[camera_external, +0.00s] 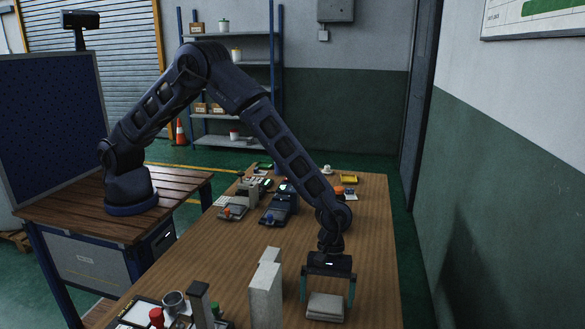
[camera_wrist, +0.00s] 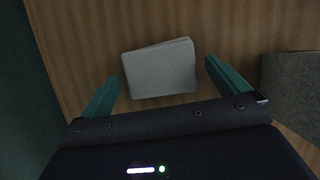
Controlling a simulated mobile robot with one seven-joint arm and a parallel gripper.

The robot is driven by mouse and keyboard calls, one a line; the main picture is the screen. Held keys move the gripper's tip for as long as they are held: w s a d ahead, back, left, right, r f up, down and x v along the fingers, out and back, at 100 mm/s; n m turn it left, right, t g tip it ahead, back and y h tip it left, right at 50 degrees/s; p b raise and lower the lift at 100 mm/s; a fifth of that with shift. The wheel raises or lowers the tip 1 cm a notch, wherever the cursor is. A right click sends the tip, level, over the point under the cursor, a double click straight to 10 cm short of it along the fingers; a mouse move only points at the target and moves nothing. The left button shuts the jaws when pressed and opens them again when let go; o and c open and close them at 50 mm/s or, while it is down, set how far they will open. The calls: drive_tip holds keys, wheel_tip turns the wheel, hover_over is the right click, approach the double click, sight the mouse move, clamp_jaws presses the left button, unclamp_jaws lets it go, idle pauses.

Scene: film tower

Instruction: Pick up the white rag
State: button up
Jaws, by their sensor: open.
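The white rag (camera_external: 325,307) looks like a folded, pale grey-white square lying flat on the wooden table, toward the front right. In the wrist view the rag (camera_wrist: 160,68) lies ahead of and between my fingers, with bare wood around it. My gripper (camera_external: 327,290) points down right at the rag, one finger on each side of it. In the wrist view my gripper (camera_wrist: 162,80) is open, its two green fingers apart with nothing held. I cannot tell how high the fingertips are above the table.
Pale upright blocks (camera_external: 266,292) stand just left of the gripper; a grey block (camera_wrist: 292,80) shows close to the right finger in the wrist view. A cluster with a red-topped item (camera_external: 157,317) is at front left. Devices (camera_external: 278,207) sit farther back. The table's right side (camera_external: 375,250) is clear.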

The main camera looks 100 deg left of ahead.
drive_tip(key=shift+d+f, duration=0.25)
drive_tip(key=shift+f, duration=0.35)
drive_tip(key=c, duration=0.8)
drive_tip(key=shift+r, duration=0.15)
